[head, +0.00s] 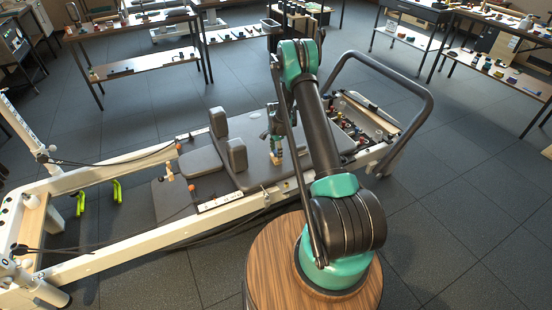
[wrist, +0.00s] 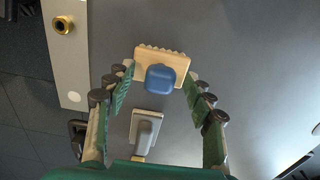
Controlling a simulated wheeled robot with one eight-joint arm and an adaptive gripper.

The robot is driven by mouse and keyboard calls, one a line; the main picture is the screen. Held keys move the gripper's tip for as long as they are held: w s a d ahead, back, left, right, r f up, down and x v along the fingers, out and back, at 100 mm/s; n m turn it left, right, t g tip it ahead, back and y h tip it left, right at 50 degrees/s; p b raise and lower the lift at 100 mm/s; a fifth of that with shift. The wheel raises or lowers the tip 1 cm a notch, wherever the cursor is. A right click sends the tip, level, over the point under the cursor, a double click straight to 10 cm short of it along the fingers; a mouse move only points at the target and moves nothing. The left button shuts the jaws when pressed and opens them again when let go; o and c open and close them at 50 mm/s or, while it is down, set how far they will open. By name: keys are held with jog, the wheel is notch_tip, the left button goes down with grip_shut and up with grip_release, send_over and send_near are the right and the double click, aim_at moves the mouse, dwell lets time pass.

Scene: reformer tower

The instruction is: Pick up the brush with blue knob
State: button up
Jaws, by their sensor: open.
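The brush with blue knob (wrist: 148,57) lies on a flat grey surface in the wrist view. It has a pale wooden block with a scalloped far edge and a rounded blue knob on top. My gripper (wrist: 159,77) is open, its two fingers on either side of the brush, with small gaps to it. In the head view my gripper (head: 275,148) points down over the grey padded carriage of the reformer (head: 260,190). The brush is too small there to make out surely.
A second block with a grey knob (wrist: 145,131) lies close behind the brush, between my fingers' bases. A white rail with a brass fitting (wrist: 64,25) runs at the left. Shoulder pads (head: 237,155) stand left of my gripper. A tray of small items (head: 370,120) lies right.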

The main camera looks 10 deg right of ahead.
jog(key=shift+c, duration=0.2)
grip_shut()
jog(key=shift+r, duration=0.1)
